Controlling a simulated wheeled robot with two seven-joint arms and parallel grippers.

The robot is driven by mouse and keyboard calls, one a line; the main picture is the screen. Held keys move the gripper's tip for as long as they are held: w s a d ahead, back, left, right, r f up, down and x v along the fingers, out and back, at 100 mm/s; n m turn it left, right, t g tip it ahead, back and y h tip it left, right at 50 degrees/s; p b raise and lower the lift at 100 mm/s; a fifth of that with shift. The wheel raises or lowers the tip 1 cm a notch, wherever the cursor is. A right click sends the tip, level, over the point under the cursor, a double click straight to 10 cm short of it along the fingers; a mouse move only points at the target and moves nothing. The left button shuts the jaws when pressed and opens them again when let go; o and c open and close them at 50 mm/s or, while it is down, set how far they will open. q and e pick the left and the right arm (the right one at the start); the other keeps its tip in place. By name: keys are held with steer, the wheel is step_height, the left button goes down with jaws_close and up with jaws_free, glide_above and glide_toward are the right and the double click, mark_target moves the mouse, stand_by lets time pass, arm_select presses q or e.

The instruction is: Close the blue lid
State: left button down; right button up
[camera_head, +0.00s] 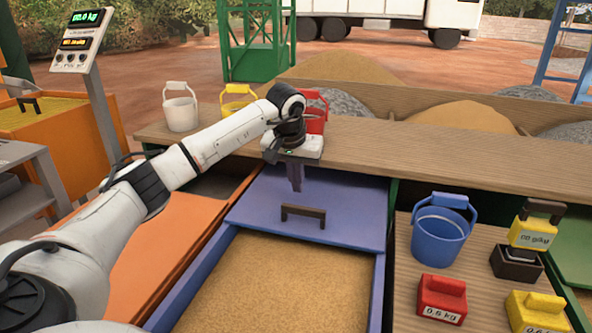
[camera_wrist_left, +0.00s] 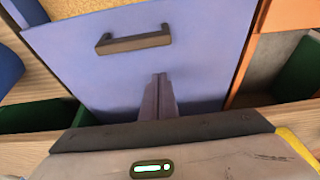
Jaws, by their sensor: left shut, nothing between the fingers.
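The blue lid (camera_head: 340,207) is a flat panel with a dark bar handle (camera_head: 303,215). It covers the far part of a blue bin (camera_head: 199,281) filled with tan sand (camera_head: 278,289); the near part of the bin is uncovered. My left gripper (camera_head: 296,188) points down above the far part of the lid, behind the handle, with its fingers together and empty. In the left wrist view the fingers (camera_wrist_left: 158,98) stand over the lid (camera_wrist_left: 84,66), apart from the handle (camera_wrist_left: 133,42). I cannot tell whether the fingertips touch the lid. My right gripper is not in view.
A wooden ledge (camera_head: 460,157) runs behind the lid, with white (camera_head: 181,112), yellow and red buckets on it. An orange lid (camera_head: 150,250) lies to the left. At right, a blue bucket (camera_head: 437,238) and red (camera_head: 442,298) and yellow weights stand on a wooden board.

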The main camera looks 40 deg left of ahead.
arm_select(q)
steer(key=shift+f, duration=0.7)
steer(key=shift+s+d+r, duration=0.1)
steer(key=shift+s+d, duration=0.35)
steer(key=shift+s, duration=0.35)
steer(key=shift+s+d+r, duration=0.1)
steer(key=shift+s+d, duration=0.35)
steer(key=shift+s, duration=0.3)
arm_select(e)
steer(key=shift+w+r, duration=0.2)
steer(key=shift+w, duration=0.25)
